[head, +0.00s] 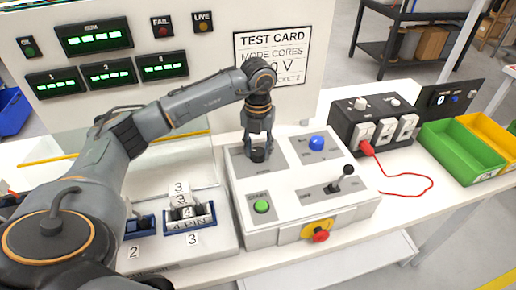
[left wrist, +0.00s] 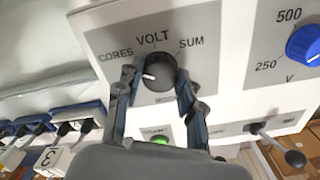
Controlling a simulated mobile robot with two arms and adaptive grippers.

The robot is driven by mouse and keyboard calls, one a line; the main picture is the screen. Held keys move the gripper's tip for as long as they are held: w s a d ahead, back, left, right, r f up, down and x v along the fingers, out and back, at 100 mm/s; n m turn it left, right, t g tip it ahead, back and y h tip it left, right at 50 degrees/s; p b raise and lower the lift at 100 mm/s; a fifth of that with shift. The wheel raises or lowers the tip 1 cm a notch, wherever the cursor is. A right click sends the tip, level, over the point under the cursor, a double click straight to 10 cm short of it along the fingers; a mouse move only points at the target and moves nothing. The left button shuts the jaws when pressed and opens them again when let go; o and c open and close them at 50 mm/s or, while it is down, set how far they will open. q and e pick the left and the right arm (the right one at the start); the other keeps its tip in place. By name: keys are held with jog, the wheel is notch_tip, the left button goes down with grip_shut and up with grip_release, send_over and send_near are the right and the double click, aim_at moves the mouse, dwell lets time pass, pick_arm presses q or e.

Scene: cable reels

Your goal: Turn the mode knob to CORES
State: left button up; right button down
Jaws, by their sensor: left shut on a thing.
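The black mode knob (head: 258,156) is on the left rear of the white control box (head: 300,195). In the left wrist view the knob (left wrist: 160,72) has CORES at its left, VOLT above and SUM at its right. Its white mark points left, on the CORES side and a little below that word. My left gripper (head: 257,140) reaches down to the knob, with one finger on each side of it; the fingers also show in the left wrist view (left wrist: 157,85). The test card (head: 272,55) reads MODE CORES, its voltage partly hidden by my arm. My right gripper is not in view.
The box also has a blue knob (head: 317,143), a green button (head: 262,207), a black lever (head: 343,178) and a red emergency stop (head: 320,236). A socket unit (head: 370,125) with a red cable stands right. Plug holders (head: 190,215) lie left.

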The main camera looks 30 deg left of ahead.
aim_at(258, 151)
pick_arm(q)
jog(key=o, duration=1.2)
jog(key=shift+r, duration=0.15)
notch_tip(258, 151, up, 12)
jog(key=shift+f, duration=0.1)
